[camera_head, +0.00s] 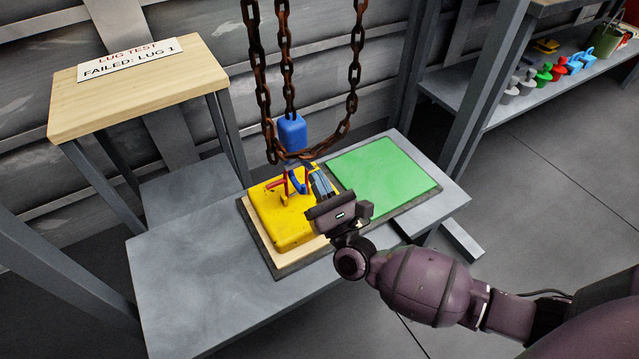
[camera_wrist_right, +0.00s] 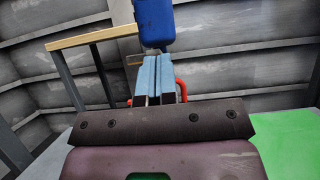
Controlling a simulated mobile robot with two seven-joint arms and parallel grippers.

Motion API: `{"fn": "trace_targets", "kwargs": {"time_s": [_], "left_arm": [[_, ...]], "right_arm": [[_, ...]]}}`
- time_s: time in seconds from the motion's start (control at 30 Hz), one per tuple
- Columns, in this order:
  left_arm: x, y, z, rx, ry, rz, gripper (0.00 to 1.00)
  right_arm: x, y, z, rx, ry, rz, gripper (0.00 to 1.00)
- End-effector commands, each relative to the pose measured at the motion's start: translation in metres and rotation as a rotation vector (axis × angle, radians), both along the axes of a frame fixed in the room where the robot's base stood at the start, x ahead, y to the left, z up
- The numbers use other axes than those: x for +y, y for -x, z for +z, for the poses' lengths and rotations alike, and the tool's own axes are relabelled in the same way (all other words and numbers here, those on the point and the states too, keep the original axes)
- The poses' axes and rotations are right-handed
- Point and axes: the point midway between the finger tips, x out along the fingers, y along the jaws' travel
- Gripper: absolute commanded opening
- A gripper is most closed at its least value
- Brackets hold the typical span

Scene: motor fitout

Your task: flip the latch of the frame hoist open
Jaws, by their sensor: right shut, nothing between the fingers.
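The frame hoist hangs on rusty chains, with a blue block (camera_head: 291,132) at the end of the middle chain. Below the block is a blue hook-like part (camera_head: 297,182), with a red part (camera_head: 275,184) beside it; I cannot tell for sure which is the latch or how it is set. They are at a yellow plate (camera_head: 275,222) on the bench. My right gripper (camera_head: 318,175) is shut and empty, its fingertips close to the hook from the right. In the right wrist view the blue block (camera_wrist_right: 154,22) is beyond the fingertips, and a red part (camera_wrist_right: 181,90) is partly hidden behind them.
The grey bench (camera_head: 190,290) carries a green pad (camera_head: 385,172) right of the yellow plate. A wooden-topped table (camera_head: 140,95) with a "LUG TEST FAILED: LUG 1" sign (camera_head: 128,59) stands at the left. A rack shelf (camera_head: 500,110) with coloured parts is at the right. Chain loops hang near the gripper.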

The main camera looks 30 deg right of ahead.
Motion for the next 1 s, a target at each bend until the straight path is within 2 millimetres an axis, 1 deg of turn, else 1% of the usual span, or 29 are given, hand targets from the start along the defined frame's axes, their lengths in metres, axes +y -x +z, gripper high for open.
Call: {"fn": "trace_targets", "kwargs": {"time_s": [0.2,0.27,0.53,0.6,0.73,1.0], "left_arm": [[0.000,-0.001,0.002,-0.006,0.000,-0.001,0.00],[0.000,-0.003,0.006,-0.009,-0.004,-0.002,0.00],[-0.005,-0.001,0.006,0.072,-0.037,-0.024,0.00],[-0.005,0.001,0.002,0.077,-0.036,-0.023,0.00],[-0.004,0.001,0.001,0.076,-0.035,-0.022,0.00],[-0.004,0.000,0.002,0.074,-0.034,-0.021,0.00]], "right_arm": [[0.000,0.000,0.002,0.005,0.000,0.000,0.00],[0.000,-0.001,0.006,0.017,0.000,-0.002,0.00],[0.001,-0.002,0.024,0.116,-0.001,0.001,0.00],[0.000,-0.002,0.025,0.122,0.001,0.000,0.00],[0.001,-0.003,0.029,0.126,0.002,0.001,0.00],[0.001,-0.003,0.030,0.124,0.003,0.000,0.00]]}}
